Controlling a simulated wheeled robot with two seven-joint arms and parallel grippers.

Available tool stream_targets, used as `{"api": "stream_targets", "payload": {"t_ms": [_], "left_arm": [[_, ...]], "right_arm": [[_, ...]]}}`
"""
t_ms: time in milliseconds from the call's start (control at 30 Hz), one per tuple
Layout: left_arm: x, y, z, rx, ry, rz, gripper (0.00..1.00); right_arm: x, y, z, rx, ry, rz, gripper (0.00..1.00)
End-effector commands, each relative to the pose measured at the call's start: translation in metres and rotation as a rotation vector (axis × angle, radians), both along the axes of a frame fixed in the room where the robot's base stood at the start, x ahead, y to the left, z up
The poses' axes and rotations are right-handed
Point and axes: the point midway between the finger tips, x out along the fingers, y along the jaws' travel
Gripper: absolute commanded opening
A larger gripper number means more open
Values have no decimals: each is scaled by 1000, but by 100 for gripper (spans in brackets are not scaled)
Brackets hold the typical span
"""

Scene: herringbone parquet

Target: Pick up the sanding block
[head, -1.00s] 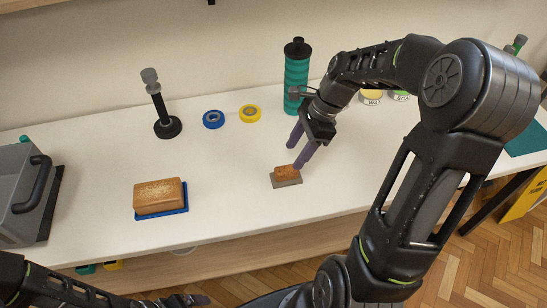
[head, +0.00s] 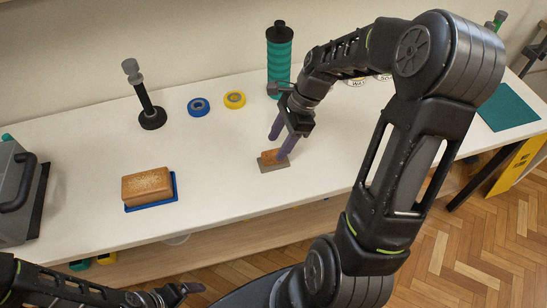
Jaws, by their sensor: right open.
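The sanding block (head: 266,165) is a small block with a brown top on a grey base, lying on the white worktop near its front edge. My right gripper (head: 279,144) is open, its purple fingers pointing down at the block. One fingertip overlaps the block's right part in the picture; the other is behind it. I cannot tell whether they touch it. Part of the block's top is hidden by the finger. My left gripper (head: 178,291) is low at the bottom edge, away from the block; its jaw opening is unclear.
A brown loaf-like block (head: 147,186) sits on a blue base (head: 152,205) to the left. Behind stand a black post with a grey head (head: 144,98), blue tape (head: 199,107), yellow tape (head: 235,99) and a teal bottle (head: 279,60). A grey case (head: 14,190) is far left.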

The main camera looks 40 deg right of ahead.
Motion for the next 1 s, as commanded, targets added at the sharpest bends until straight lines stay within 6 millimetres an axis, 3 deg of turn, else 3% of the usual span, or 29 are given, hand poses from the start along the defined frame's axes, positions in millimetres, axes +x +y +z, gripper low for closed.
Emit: {"api": "stream_targets", "payload": {"t_ms": [367,1000], "left_arm": [[-1,1,8,3,3,1,90],[-1,1,8,2,4,1,90]], "right_arm": [[3,17,-43,1,2,1,53],[4,17,-44,0,1,0,50]]}}
